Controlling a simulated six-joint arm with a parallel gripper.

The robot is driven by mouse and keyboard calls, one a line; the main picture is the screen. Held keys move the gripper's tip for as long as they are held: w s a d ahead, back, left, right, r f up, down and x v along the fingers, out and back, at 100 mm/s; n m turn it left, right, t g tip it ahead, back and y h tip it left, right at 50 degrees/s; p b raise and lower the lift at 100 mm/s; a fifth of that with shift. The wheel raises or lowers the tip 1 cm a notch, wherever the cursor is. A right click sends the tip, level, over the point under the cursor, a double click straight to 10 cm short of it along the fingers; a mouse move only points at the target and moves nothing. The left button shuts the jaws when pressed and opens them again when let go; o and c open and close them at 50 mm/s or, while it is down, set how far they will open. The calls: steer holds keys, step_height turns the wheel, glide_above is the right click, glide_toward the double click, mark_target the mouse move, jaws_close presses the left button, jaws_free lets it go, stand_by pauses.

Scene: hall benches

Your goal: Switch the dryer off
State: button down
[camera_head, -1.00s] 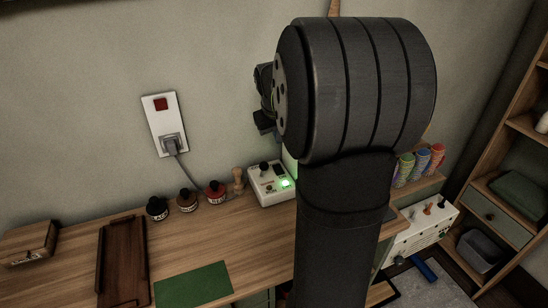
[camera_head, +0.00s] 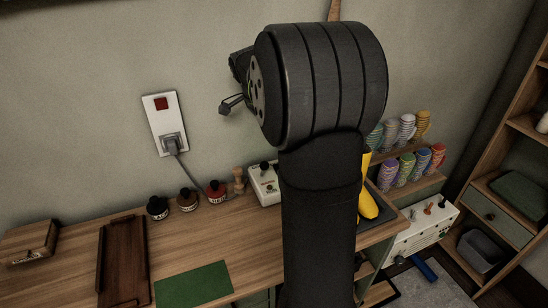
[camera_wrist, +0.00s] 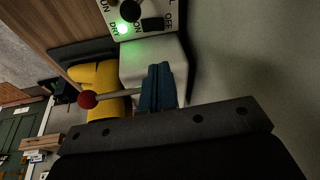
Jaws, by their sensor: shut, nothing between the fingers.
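The dryer's white control box (camera_head: 265,184) stands on the wooden bench against the wall, partly hidden by my arm. In the wrist view the white panel (camera_wrist: 140,30) carries a lit green lamp (camera_wrist: 122,28) by lettering like "DRY". A round black knob (camera_wrist: 130,10) and a dark rocker (camera_wrist: 153,24) by "OFF" are on it. My gripper (camera_head: 232,103) is above and left of the box in the head view, apart from it. In the wrist view the bluish fingers (camera_wrist: 162,88) are shut and empty. A red ball on a thin rod (camera_wrist: 88,99) shows beside them; its mounting is unclear.
A wall socket (camera_head: 163,124) with a red switch and plug is to the left. Ink pots (camera_head: 187,200) and a wooden stamp (camera_head: 239,182) stand left of the box. A yellow object (camera_head: 368,200) is right of my arm. A green mat (camera_head: 194,284) lies in front.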

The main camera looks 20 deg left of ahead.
steer(key=shift+a+r+m, duration=0.1)
steer(key=shift+a+m, duration=0.05)
steer(key=shift+m, duration=0.55)
steer(key=x, duration=1.2)
steer(key=shift+s+a+f, duration=0.1)
steer(key=shift+a+f, duration=0.35)
steer(key=shift+f, duration=0.5)
steer(key=shift+w, duration=0.2)
